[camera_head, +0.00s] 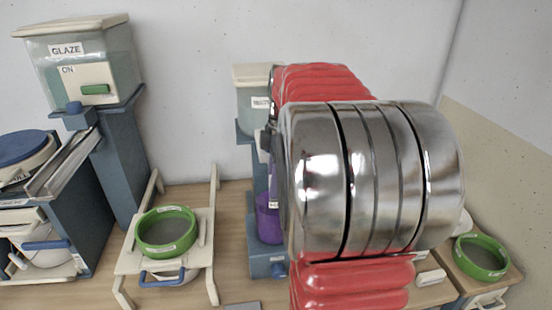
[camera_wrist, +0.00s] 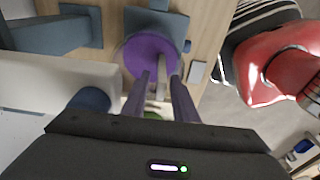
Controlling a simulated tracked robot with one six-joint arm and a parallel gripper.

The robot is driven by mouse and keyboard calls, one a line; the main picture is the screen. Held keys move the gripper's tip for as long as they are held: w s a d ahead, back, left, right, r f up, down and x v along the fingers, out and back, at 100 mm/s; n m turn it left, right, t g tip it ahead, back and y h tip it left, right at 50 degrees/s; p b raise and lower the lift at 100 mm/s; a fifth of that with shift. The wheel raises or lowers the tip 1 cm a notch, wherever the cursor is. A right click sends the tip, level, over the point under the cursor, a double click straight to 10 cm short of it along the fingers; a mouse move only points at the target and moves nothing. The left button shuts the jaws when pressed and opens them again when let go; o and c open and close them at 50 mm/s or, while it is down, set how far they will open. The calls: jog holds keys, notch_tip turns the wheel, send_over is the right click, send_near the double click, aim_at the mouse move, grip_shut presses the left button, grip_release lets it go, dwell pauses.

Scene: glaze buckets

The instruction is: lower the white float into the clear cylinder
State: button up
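I cannot clearly make out the white float or the clear cylinder in either view. My gripper (camera_wrist: 161,78) shows in the wrist view as two dark purple-grey fingers with a gap between them. A narrow pale strip shows in that gap. I cannot tell whether it is held or lies behind the fingers. Beyond the fingertips is a round purple bucket (camera_wrist: 143,50). In the head view the purple bucket (camera_head: 267,222) stands on a blue-grey stand, left of my red and chrome arm, which hides much of the bench and most of the gripper.
A clear glaze tank (camera_head: 120,75) stands at the left on a blue column. A second tank (camera_head: 250,128) is behind my arm. Green rings sit on a pale rack (camera_head: 207,250) and on the right (camera_head: 483,258). Bare bench shows between the left rack and the purple bucket.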

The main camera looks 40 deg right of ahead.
notch_tip(320, 180, up, 13)
jog(key=d, duration=0.1)
jog(key=shift+s+d, duration=0.15)
jog(key=shift+s, duration=0.25)
dwell(0.5)
jog(key=s+a+f+m+t, duration=0.1)
jog(key=s+a+f+m, duration=0.2)
jog(key=a, duration=0.6)
jog(key=s+a+f+m+t, duration=0.2)
jog(key=s+a+f+m, duration=0.1)
jog(key=a+f, duration=0.4)
jog(key=s+a+f+m+t+h, duration=0.1)
jog(key=s+a+f+m, duration=0.2)
jog(key=a, duration=0.9)
jog(key=shift+s+a+f+m+t, duration=0.4)
jog(key=shift+f+m, duration=0.5)
jog(key=shift+m, duration=0.2)
